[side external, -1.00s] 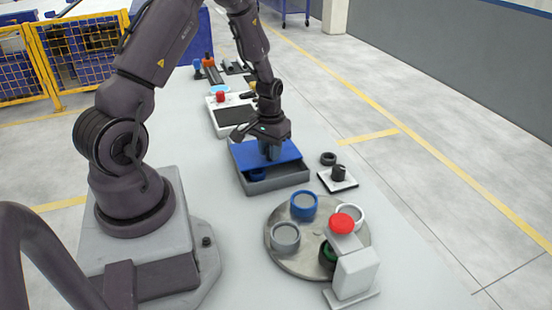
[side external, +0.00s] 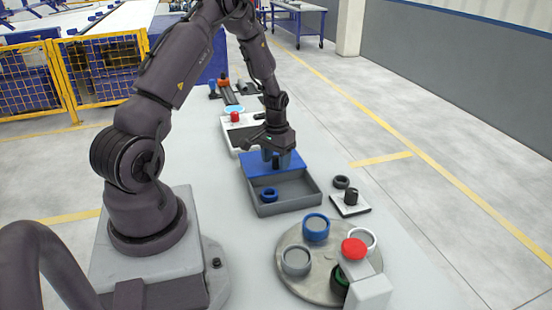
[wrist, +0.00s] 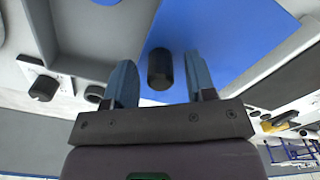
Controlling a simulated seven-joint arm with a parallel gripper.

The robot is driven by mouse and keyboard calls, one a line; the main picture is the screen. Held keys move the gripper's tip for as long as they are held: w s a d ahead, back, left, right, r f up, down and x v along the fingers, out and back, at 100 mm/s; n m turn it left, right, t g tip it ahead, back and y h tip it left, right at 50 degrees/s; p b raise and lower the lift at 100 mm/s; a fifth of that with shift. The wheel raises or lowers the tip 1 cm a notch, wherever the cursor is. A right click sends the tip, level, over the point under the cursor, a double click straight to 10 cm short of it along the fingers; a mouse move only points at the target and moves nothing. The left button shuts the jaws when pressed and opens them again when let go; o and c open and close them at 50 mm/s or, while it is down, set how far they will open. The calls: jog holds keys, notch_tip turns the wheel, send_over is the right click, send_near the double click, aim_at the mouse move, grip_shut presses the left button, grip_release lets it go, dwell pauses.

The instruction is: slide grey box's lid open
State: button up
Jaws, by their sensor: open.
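The grey box (side external: 300,205) stands on the table, its near part uncovered. Its blue lid (side external: 255,160) lies over the far part and also shows in the wrist view (wrist: 235,40). My gripper (side external: 277,163) is over the lid, pointing down. In the wrist view my gripper (wrist: 158,60) is open, with one finger on each side of the lid's black knob (wrist: 160,72). A gap shows between the knob and each finger.
A round grey plate (side external: 308,285) with several rings stands near the box, beside a red button (side external: 354,249). A black ring (side external: 341,181) and a white pad with a black knob (side external: 351,198) are right of the box. A white panel (side external: 232,137) is behind it.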

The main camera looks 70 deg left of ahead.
notch_tip(320, 180, up, 13)
dwell(0.4)
jog(key=s+d+r+m+t, duration=0.2)
jog(key=d+r, duration=0.3)
jog(key=d, duration=0.4)
jog(key=s+d+r+m+t, duration=0.1)
jog(key=s+d+r+m, duration=0.1)
jog(key=s+d+r, duration=0.3)
jog(key=s+d+r+m+t, duration=0.2)
jog(key=s+d+r, duration=0.2)
jog(key=d, duration=0.9)
notch_tip(320, 180, up, 2)
jog(key=shift+r+m+t, duration=0.2)
jog(key=shift+m+t, duration=0.1)
jog(key=shift+m, duration=0.1)
